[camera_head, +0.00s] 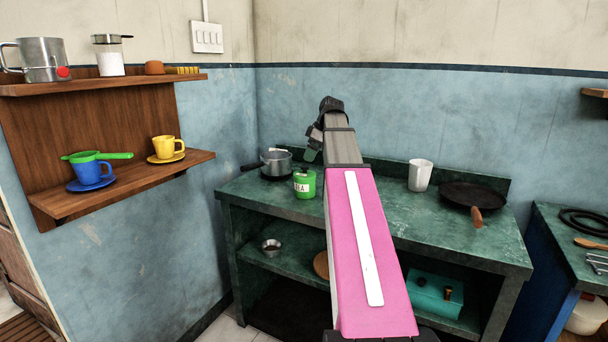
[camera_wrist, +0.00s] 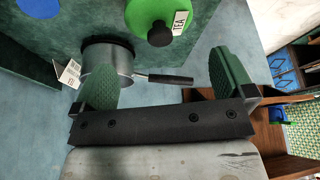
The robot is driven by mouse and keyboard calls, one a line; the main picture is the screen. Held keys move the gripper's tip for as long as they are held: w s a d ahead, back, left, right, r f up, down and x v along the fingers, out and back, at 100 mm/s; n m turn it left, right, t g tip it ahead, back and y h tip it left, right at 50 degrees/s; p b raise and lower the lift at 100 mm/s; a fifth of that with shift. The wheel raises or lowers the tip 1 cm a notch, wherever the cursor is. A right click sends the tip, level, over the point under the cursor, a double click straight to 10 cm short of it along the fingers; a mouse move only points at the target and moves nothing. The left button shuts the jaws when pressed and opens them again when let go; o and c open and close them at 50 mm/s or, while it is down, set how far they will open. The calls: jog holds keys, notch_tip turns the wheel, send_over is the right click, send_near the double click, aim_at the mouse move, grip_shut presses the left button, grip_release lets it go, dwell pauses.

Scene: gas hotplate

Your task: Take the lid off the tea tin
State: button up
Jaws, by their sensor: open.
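The green tea tin (camera_head: 305,186), with a white label, stands upright on the green counter beside the saucepan. Its lid with a dark knob (camera_head: 304,170) is on. In the wrist view the tin's green lid (camera_wrist: 150,14) shows from above at the top edge, with the black knob (camera_wrist: 160,34) in its middle. My gripper (camera_wrist: 161,64) is open, its two green pads wide apart with nothing held. The tin lies beyond the fingertips, apart from them. In the head view my arm hides most of the gripper.
A white cup (camera_head: 420,175) and a frying pan (camera_head: 472,195) stand to the right. A wall shelf (camera_head: 125,188) with cups is at left.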

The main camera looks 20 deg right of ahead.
aim_at(305, 166)
jog(key=shift+x, duration=3.5)
jog(key=c, duration=0.8)
